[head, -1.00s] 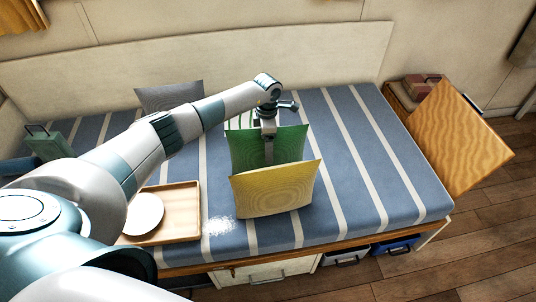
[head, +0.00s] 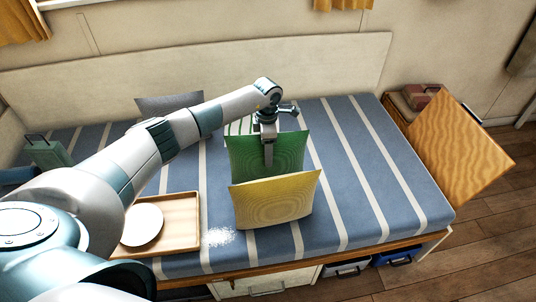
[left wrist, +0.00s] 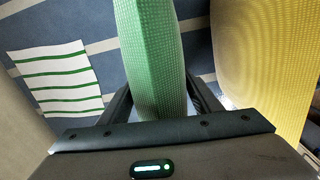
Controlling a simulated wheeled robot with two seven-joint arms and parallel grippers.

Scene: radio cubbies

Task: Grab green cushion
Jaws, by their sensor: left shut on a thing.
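The green cushion (head: 288,150) stands upright on the striped mattress, behind the yellow cushion (head: 275,202) in the head view. My left gripper (head: 268,158) reaches down over its top edge from above. In the left wrist view the green cushion (left wrist: 150,50) runs between the two dark fingers of my left gripper (left wrist: 160,103), which is shut on it. The yellow cushion (left wrist: 265,60) is at the right there, apart from the fingers. The lower part of the green cushion is hidden behind the yellow one in the head view. My right gripper is not in view.
A wooden tray (head: 183,238) with a white plate (head: 141,225) lies at the left front of the mattress (head: 345,150). A grey cushion (head: 168,102) stands at the back. A green-striped cloth (left wrist: 58,78) lies behind the green cushion. The mattress right of the cushions is clear.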

